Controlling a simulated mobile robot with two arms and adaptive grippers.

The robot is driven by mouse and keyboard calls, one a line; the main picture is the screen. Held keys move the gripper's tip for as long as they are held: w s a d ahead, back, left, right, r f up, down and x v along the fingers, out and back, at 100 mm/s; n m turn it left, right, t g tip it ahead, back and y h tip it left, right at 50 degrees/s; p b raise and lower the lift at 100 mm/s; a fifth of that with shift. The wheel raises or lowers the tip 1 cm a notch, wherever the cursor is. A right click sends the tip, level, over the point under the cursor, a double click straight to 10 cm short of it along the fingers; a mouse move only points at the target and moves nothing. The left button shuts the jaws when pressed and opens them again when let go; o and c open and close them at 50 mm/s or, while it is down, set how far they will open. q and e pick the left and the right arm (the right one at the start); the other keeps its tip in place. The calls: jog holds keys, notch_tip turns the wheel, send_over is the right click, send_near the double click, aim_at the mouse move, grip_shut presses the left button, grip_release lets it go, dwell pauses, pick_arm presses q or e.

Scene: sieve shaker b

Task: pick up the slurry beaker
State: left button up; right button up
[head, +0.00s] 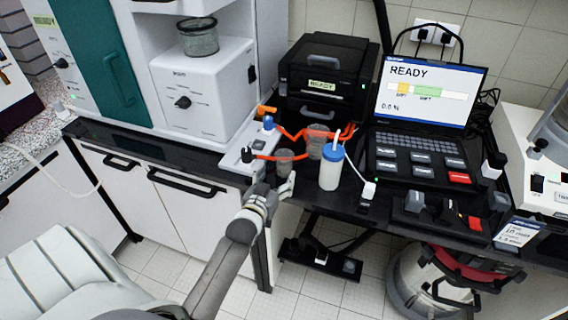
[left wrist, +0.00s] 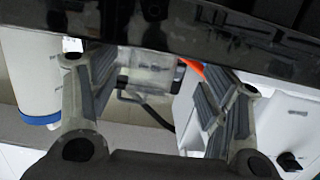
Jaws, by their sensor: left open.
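A small clear beaker (head: 284,162) with greyish contents, which looks like the slurry beaker, stands near the front edge of the dark bench in the head view. A second clear vessel (head: 316,143) stands just behind it to the right. My left gripper (head: 275,188) is open at the bench edge, just in front of the small beaker. In the left wrist view a clear beaker (left wrist: 150,76) shows beyond and between the spread fingers (left wrist: 155,100), with no visible grip on it. My right gripper is not in view.
A white bottle with a blue cap (head: 330,170) stands close right of the beaker; it also shows in the left wrist view (left wrist: 30,75). Orange-red tubing (head: 335,133) runs behind. A white machine (head: 205,90) is left, a black printer (head: 325,75) behind, a laptop (head: 425,95) right.

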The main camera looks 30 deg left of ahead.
aim_at(281, 170)
pick_arm(q)
jog(key=w, duration=0.2)
jog(key=w+p, duration=0.1)
jog(key=shift+w+a+r, duration=0.15)
jog(key=shift+w, duration=0.25)
jog(key=shift+w+a, duration=0.15)
jog(key=shift+w, duration=0.25)
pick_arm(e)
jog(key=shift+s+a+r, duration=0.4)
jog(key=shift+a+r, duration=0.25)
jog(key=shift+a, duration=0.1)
pick_arm(q)
jog(key=shift+c, duration=0.3)
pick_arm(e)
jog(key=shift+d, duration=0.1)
pick_arm(q)
jog(key=c, duration=1)
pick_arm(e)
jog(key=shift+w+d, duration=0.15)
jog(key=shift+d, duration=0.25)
